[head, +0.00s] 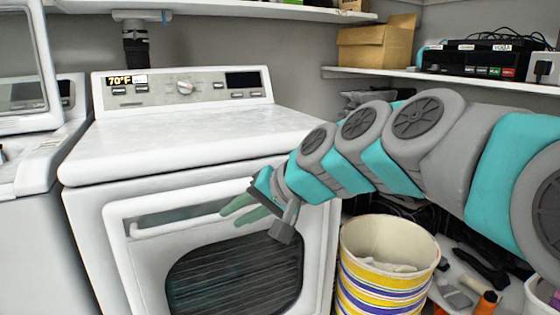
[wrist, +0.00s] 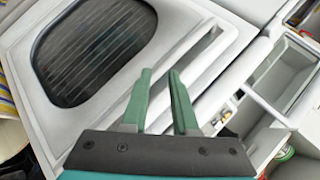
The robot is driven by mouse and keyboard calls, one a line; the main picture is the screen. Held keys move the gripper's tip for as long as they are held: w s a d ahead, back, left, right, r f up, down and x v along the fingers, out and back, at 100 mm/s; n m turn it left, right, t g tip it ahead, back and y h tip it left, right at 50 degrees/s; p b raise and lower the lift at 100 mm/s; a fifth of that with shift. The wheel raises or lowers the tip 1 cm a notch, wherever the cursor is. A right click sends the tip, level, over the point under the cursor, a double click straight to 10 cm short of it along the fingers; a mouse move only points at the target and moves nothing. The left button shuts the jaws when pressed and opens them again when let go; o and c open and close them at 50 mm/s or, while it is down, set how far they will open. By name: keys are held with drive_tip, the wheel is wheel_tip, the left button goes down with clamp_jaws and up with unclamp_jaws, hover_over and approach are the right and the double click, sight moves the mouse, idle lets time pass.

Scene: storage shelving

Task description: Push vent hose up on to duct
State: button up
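The vent hose (head: 136,48) is a dark ribbed tube standing upright behind the dryer at the upper left of the head view. The white duct (head: 136,15) is just above it, under the upper shelf. I cannot tell whether hose and duct touch. My gripper (head: 236,212) is in front of the dryer door, well below and to the right of the hose. In the wrist view my gripper (wrist: 160,80) has two green fingers with a gap between them and nothing held. The hose is not in the wrist view.
The white dryer (head: 185,143) stands between my gripper and the hose; its top is clear. Another white machine (head: 35,160) is at left. A striped bucket (head: 385,265) stands at right on the cluttered floor. A shelf (head: 455,80) holds a cardboard box (head: 375,50).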

drive_tip(key=s+d+f+g+h, duration=0.3)
drive_tip(key=s+d+f+h, duration=0.1)
drive_tip(key=s+d+f, duration=0.7)
drive_tip(key=s+d+f+n+g+h, duration=0.1)
drive_tip(key=s+d+f+g+h, duration=0.3)
drive_tip(key=s+d+f, duration=0.7)
drive_tip(key=s+f+h, duration=0.1)
drive_tip(key=s, duration=0.4)
drive_tip(key=shift+s+d+f, duration=0.2)
drive_tip(key=shift+d+f, duration=0.05)
drive_tip(key=shift+f, duration=0.05)
